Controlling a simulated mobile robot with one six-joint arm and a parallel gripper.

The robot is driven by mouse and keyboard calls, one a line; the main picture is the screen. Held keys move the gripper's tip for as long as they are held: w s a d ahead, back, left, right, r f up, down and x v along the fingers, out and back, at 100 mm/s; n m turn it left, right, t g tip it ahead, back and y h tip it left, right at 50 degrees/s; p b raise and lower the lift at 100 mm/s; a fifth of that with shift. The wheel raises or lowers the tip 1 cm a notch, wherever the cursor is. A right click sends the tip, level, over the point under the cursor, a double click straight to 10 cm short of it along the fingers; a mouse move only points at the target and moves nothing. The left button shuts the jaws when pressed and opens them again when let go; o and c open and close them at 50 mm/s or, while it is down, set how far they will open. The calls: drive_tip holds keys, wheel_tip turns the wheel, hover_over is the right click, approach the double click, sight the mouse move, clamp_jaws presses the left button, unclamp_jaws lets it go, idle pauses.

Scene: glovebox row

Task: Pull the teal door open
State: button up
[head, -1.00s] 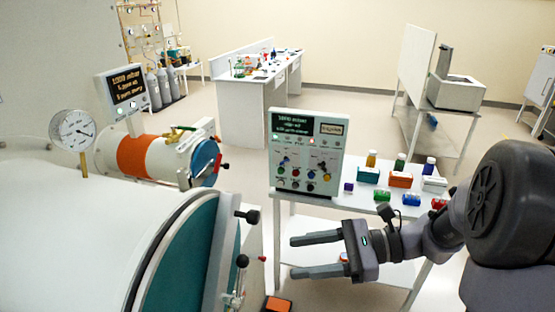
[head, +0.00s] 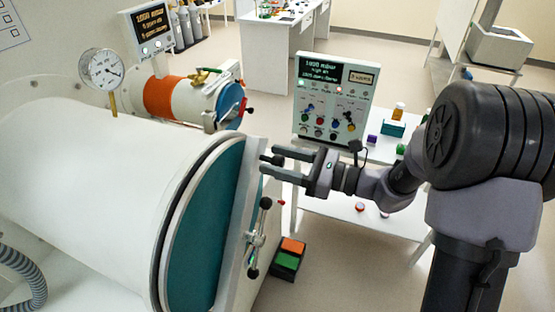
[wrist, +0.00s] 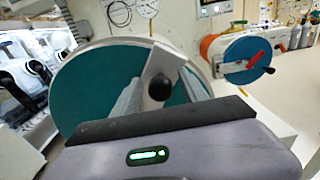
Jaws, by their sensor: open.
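The teal door (head: 207,240) is the round end of the large white chamber at the left in the head view. It appears shut against its dark rim. A pale bar crosses its face, with a black knob (wrist: 159,87) near its upper end. The teal door also fills the middle of the wrist view (wrist: 88,88). My gripper (head: 267,161) is open at the bar's upper end. In the wrist view its pale fingers lie on either side of the knob. I cannot tell whether they touch it. A spoked handle with black balls (head: 265,203) sits lower on the bar.
A smaller chamber with a blue door (head: 231,106) and an orange band stands behind. A control panel (head: 333,100) stands on a white table (head: 385,215) behind my arm. A pedal box with orange and green tops (head: 288,258) lies on the floor by the door.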

drive_tip(key=shift+a, duration=0.1)
clamp_jaws()
idle(1.4)
